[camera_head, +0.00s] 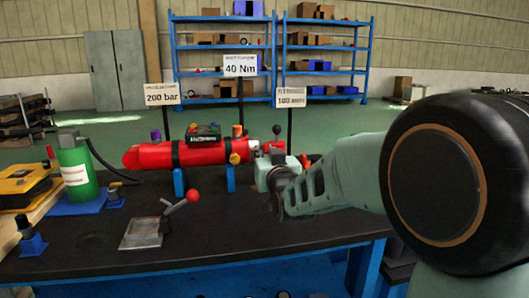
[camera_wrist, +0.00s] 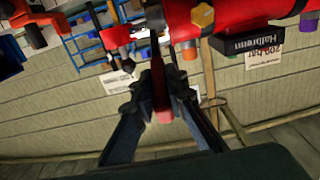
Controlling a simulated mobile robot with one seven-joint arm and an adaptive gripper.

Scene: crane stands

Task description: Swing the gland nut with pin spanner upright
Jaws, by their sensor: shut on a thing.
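The red hydraulic cylinder (camera_head: 200,152) lies level on blue supports on the dark bench. In the wrist view, which is turned over, the cylinder (camera_wrist: 235,28) crosses the top. My gripper (camera_wrist: 161,88) is shut on a red bar (camera_wrist: 161,100), which looks like the pin spanner's handle. The bar stands between the two dark fingers and runs up toward the cylinder's end. The gland nut itself is not clear in either view.
A lever with a red knob (camera_head: 192,195) stands on a plate in front of the cylinder. A green canister (camera_head: 78,168) is at left. Signs on posts, one reading 40 Nm (camera_head: 240,65), stand behind. The bench's front middle (camera_head: 240,235) is clear.

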